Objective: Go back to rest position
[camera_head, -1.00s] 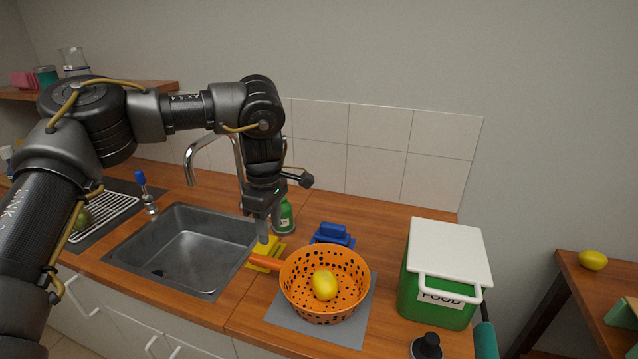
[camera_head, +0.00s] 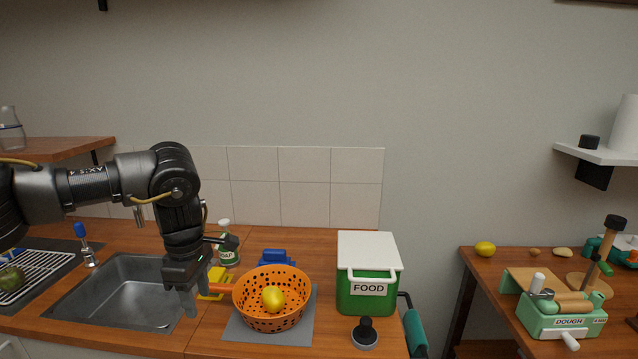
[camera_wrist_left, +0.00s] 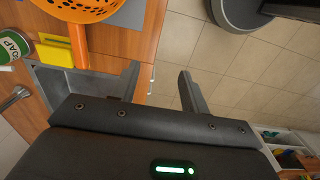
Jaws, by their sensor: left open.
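My left gripper (camera_head: 187,302) is open and empty. It points down in the head view, in front of the sink's right edge and left of the orange colander. In the left wrist view its two fingers (camera_wrist_left: 158,85) stand apart with only counter edge and floor behind them. The orange colander (camera_head: 270,312) sits on a grey mat (camera_head: 238,330) with a yellow lemon (camera_head: 273,299) in it. The colander's rim also shows in the left wrist view (camera_wrist_left: 78,8). My right gripper is not in view.
A sink (camera_head: 125,300) lies left of the colander. A green food bin (camera_head: 367,290) with a white lid stands to its right. A soap bottle (camera_head: 228,250), a yellow sponge (camera_head: 213,283) and a blue object (camera_head: 278,258) are behind. Another table (camera_head: 500,262) stands at right.

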